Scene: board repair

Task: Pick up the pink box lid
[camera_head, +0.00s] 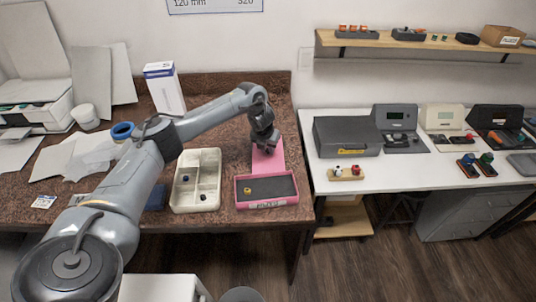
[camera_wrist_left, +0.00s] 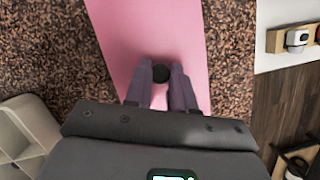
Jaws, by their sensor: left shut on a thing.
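The pink box lid (camera_head: 267,160) is a flat pink panel behind the pink box (camera_head: 267,204) on the brown speckled counter. In the left wrist view the lid (camera_wrist_left: 120,35) fills the middle, with a round black knob (camera_wrist_left: 161,73) on it. My left gripper (camera_head: 272,146) is over the lid. In the wrist view its fingers (camera_wrist_left: 162,78) are shut on the knob from both sides. Whether the lid touches the counter is hard to tell. The open pink box has a dark inside with a small yellow piece (camera_head: 247,190) in it. My right gripper is not in view.
A cream divided tray (camera_head: 196,205) with small dark pieces stands left of the pink box. A white table (camera_head: 400,178) with grey devices is to the right. A tall white box (camera_head: 164,88) stands at the back. Papers lie at left.

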